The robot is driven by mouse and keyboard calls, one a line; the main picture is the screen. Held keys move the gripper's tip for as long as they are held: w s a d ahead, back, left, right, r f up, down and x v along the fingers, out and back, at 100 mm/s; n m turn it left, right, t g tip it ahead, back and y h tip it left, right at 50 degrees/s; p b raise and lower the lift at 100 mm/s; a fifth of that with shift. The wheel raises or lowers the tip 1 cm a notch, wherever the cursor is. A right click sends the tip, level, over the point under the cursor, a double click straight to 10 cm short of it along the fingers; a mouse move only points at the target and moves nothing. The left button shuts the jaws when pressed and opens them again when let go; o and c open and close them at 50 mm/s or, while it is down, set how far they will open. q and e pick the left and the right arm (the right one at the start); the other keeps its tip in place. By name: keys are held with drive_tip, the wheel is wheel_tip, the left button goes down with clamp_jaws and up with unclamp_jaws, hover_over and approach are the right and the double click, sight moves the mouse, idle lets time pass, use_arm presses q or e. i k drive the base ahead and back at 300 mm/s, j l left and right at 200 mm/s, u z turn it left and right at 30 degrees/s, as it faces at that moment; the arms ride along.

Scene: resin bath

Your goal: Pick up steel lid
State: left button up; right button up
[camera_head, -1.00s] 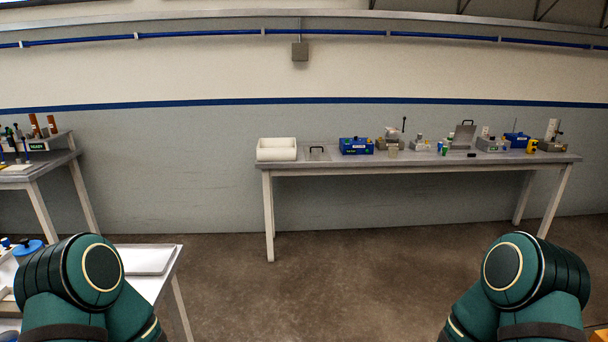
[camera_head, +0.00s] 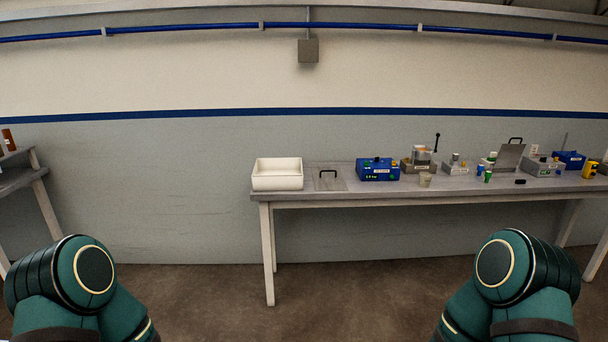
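On the long table against the wall, a flat grey plate with a dark arched handle (camera_head: 329,183) lies between the white tub and a blue device. A second grey metal panel with a dark handle on top (camera_head: 510,156) stands tilted farther right, among small instruments. Either could be the steel lid; I cannot tell which at this distance. Neither of my grippers is in view; only upper arm links show at the lower left and lower right. Both plates are well beyond my arms.
Another bench (camera_head: 22,179) stands at the left edge.

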sight(325, 179)
drive_tip(key=i+j+z, duration=0.1)
drive_tip(key=i, duration=1.4)
drive_tip(key=i+j+z, duration=0.15)
drive_tip(key=i+z, duration=0.3)
drive_tip(key=i+j+z, duration=0.5)
drive_tip(key=i+l, duration=0.1)
